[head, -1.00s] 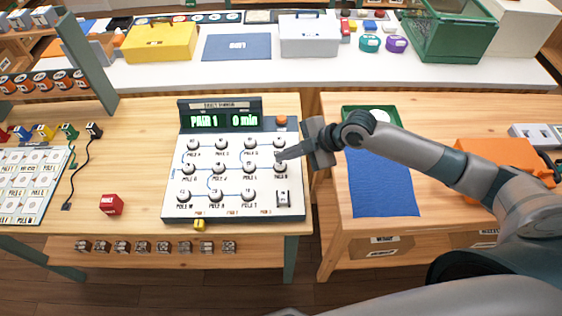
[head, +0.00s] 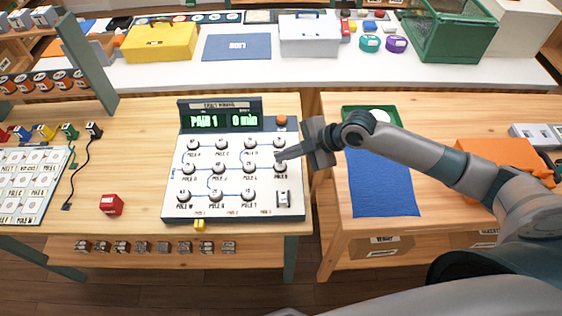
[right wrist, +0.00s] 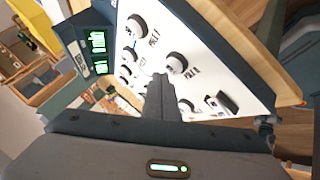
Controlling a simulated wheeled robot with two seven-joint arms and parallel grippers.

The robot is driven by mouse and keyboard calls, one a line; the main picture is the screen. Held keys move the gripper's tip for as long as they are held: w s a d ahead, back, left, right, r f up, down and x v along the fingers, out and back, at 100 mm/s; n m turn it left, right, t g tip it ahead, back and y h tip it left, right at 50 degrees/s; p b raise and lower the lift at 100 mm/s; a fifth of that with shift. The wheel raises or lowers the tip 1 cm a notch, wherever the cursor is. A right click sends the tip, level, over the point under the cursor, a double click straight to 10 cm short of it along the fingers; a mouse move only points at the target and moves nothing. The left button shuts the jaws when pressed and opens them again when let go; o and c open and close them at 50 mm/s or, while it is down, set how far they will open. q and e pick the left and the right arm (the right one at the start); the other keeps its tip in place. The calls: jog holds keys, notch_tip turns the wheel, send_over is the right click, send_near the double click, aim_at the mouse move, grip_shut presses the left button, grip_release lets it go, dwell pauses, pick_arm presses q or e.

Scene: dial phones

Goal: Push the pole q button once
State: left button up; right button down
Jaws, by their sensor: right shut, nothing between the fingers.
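The labels are too small for me to tell which button is pole q. My right gripper (head: 279,157) is shut and empty, over the panel's right column between the top button (head: 279,143) and the one below it (head: 281,168). In the right wrist view its fingers (right wrist: 158,92) point at the panel beside a round button (right wrist: 176,63); contact cannot be told. My left gripper is out of view.
An orange button (head: 281,120) sits beside the display. A blue cloth (head: 382,185) lies on the right table, across a gap.

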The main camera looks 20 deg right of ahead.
aim_at(284, 165)
jog(key=shift+f, duration=0.15)
jog(key=shift+f, duration=0.3)
jog(key=shift+f+b, duration=0.3)
jog(key=shift+b, duration=0.15)
dwell(0.8)
jog(key=shift+r, duration=0.2)
jog(key=shift+r+p, duration=0.55)
jog(key=shift+p, duration=0.05)
jog(key=shift+r, duration=0.1)
notch_tip(284, 165, up, 6)
jog(key=p, duration=0.4)
jog(key=shift+p, duration=0.4)
dwell(0.7)
